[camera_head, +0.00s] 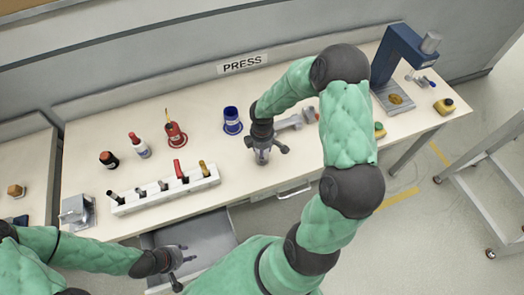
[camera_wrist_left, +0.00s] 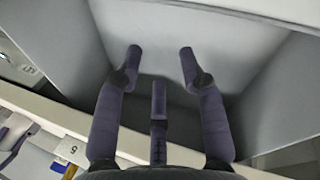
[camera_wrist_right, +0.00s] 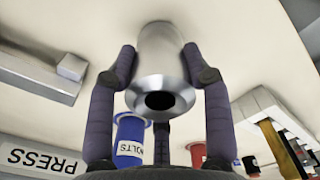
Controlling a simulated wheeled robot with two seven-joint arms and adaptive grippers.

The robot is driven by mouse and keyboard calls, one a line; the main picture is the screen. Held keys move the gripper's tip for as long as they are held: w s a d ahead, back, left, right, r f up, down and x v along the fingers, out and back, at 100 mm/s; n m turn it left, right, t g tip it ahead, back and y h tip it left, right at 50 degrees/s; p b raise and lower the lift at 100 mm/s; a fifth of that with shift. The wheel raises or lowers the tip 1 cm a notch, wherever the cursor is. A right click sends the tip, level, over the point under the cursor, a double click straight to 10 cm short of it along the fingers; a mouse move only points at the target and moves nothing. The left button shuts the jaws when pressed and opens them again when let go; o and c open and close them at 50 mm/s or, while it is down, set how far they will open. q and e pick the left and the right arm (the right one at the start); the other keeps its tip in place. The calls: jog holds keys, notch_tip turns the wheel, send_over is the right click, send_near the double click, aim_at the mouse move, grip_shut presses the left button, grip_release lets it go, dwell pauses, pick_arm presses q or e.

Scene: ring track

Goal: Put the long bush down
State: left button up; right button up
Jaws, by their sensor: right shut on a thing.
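The long bush (camera_wrist_right: 160,45) is a silver metal sleeve with a wide flange and a dark bore, seen in the right wrist view. My right gripper (camera_wrist_right: 158,65) is shut around it, with fingers on both sides below the flange. In the head view my right gripper (camera_head: 263,152) is over the middle of the bench, left of a grey metal fixture. Whether the bush's far end touches the bench top is hidden. My left gripper (camera_head: 178,262) is open and empty above the open drawer; its spread fingers show in the left wrist view (camera_wrist_left: 160,65).
A blue BOLTS pot (camera_head: 232,120) and a red pot (camera_head: 175,134) stand behind on the bench (camera_head: 95,150). A white rack (camera_head: 165,193) of tools lies at the left. The blue press (camera_head: 398,65) stands at the right. The grey drawer (camera_head: 208,232) is open at the front.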

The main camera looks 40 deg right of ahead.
jog(key=shift+f, duration=0.15)
jog(key=o, duration=1.3)
jog(key=shift+r, duration=0.3)
notch_tip(320, 180, up, 12)
jog(key=p, duration=0.3)
jog(key=shift+f, duration=0.15)
